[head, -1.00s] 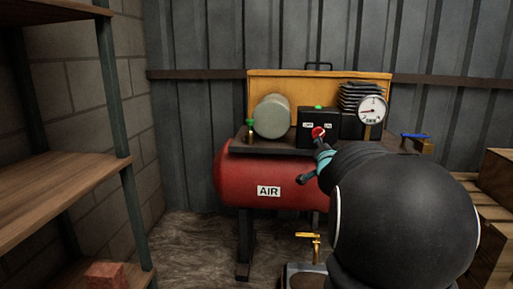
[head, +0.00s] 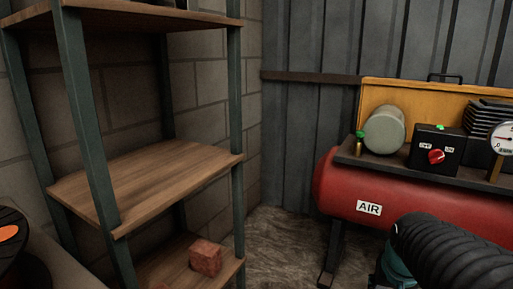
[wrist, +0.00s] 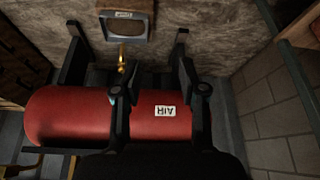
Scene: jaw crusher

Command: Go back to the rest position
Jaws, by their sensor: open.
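My gripper (wrist: 159,68) shows in the wrist view with its two dark fingers apart and nothing between them. The red air tank (wrist: 75,115) with its AIR label lies behind the fingers there. In the head view my dark arm is at the lower right, in front of the red tank (head: 335,180), and the gripper itself does not show clearly. The black switch box (head: 424,140) on the compressor has a red knob (head: 436,157), clear of my gripper, and a green lamp (head: 440,127) on top.
A shelf rack (head: 150,180) stands at the left, with a reddish block (head: 205,257) on its low board. A gauge (head: 503,138) is at the right edge. A grey tray-like box (wrist: 126,30) and brass tap (wrist: 122,62) show in the wrist view. Floor between rack and tank is clear.

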